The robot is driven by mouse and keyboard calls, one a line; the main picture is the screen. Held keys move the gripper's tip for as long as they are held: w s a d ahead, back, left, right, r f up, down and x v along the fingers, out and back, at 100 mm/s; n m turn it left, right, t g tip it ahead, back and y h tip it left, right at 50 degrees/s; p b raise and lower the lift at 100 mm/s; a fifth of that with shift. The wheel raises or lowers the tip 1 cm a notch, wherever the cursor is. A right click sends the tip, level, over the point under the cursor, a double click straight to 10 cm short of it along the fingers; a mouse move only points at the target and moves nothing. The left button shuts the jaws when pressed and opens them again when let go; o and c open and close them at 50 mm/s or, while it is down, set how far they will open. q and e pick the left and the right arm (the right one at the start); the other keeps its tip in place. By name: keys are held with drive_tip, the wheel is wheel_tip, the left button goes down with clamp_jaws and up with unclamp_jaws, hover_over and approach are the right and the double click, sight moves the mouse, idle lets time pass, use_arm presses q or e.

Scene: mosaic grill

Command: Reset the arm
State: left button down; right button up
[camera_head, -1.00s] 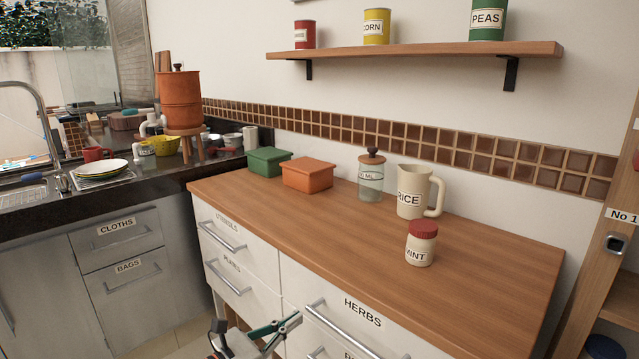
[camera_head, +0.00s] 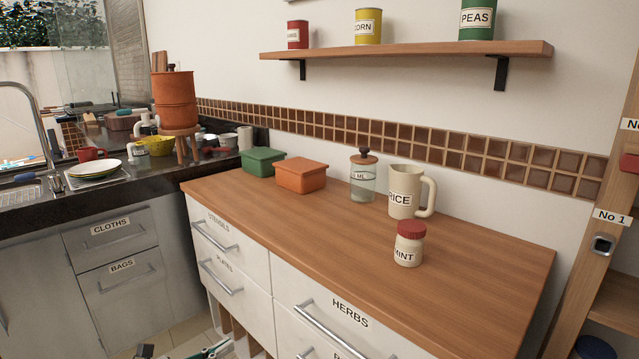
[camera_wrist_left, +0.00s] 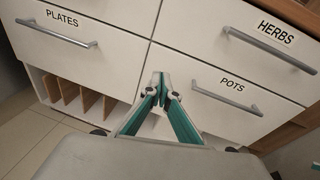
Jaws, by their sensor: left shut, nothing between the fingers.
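My left gripper (camera_wrist_left: 158,82) is shut and empty in the left wrist view, its fingertips together in front of the white drawer fronts, below the handle labelled PLATES and left of the POTS handle (camera_wrist_left: 225,99). In the head view only a bit of the left gripper (camera_head: 214,350) shows at the bottom edge, low in front of the cabinet.
A wooden counter (camera_head: 300,230) holds a green box (camera_head: 263,162), an orange box (camera_head: 300,176), a glass jar (camera_head: 363,180), a RICE jug (camera_head: 405,192) and a MINT jar (camera_head: 408,245). Drawer handles (camera_head: 330,328) stick out below. Tiled floor (camera_wrist_left: 25,130) lies at left.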

use_arm(q)
drive_tip(key=s+a+f+n+g+y, duration=0.15)
drive_tip(key=s+f+n, duration=0.25)
drive_tip(key=s+n, duration=0.8)
drive_tip(key=s+f+n+g+y, duration=0.15)
drive_tip(key=s+f+n, duration=0.35)
drive_tip(key=s+n, duration=0.65)
drive_tip(key=s+a+f+n+g+y, duration=0.1)
drive_tip(key=s+f+n+y, duration=0.25)
drive_tip(key=s+n, duration=0.85)
drive_tip(key=s+d+r+n+t, duration=0.1)
drive_tip(key=d+n+t, duration=0.1)
drive_tip(key=d, duration=0.3)
wheel_tip(320, 180, up, 6)
drive_tip(key=s+p, duration=0.1)
drive_tip(key=p, duration=1.3)
drive_tip(key=shift+s+a+y, duration=0.35)
drive_tip(key=shift+s+a, duration=0.05)
use_arm(e)
wheel_tip(320, 180, up, 6)
drive_tip(key=s, duration=0.1)
drive_tip(key=shift+s+d+m, duration=0.15)
drive_tip(key=shift+d+m, duration=0.15)
drive_tip(key=shift+d, duration=0.05)
